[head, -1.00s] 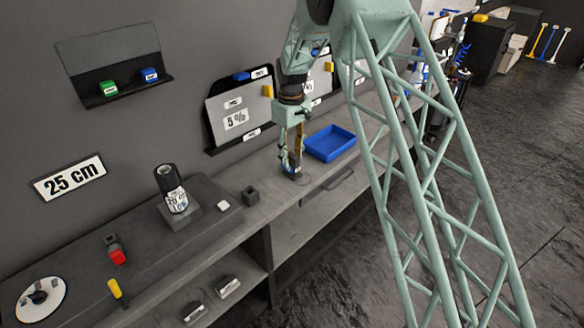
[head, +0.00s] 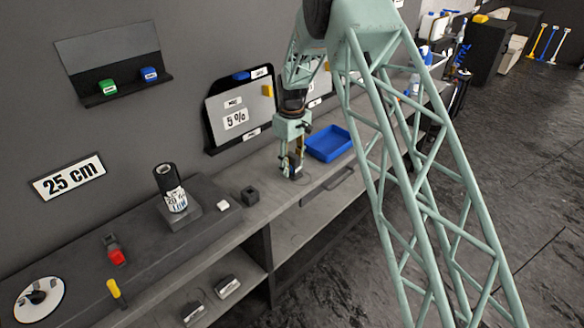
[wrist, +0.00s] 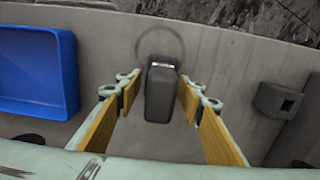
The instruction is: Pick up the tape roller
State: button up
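A dark grey block-like item with a pale metallic edge, which looks like the tape roller (wrist: 160,95), lies on the bench below my gripper in the wrist view. A faint ring shows on the surface around its far end. My gripper (wrist: 160,88) is open, with one yellow-padded finger on each side of the item and visible gaps to it. In the head view my gripper (head: 291,172) points down at the bench and its fingers largely hide the item.
A blue tray (head: 329,144) stands close beside my gripper. A small dark block (head: 250,196) sits on the other side. The "5 %" board (head: 238,108) leans on the wall behind.

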aim_at(292, 155)
jog(key=shift+c, duration=0.6)
jog(key=c, duration=0.9)
jog(key=shift+r, duration=0.15)
jog(key=shift+r, duration=1.55)
jog(key=shift+s+r, duration=0.15)
jog(key=shift+s, duration=0.05)
jog(key=s+a, duration=0.1)
jog(key=s, duration=0.4)
jog(key=s+a+r, duration=0.1)
jog(key=s, duration=0.9)
jog(key=shift+s+a+r+p, duration=0.2)
jog(key=shift+a+p, duration=0.15)
jog(key=shift+a, duration=0.05)
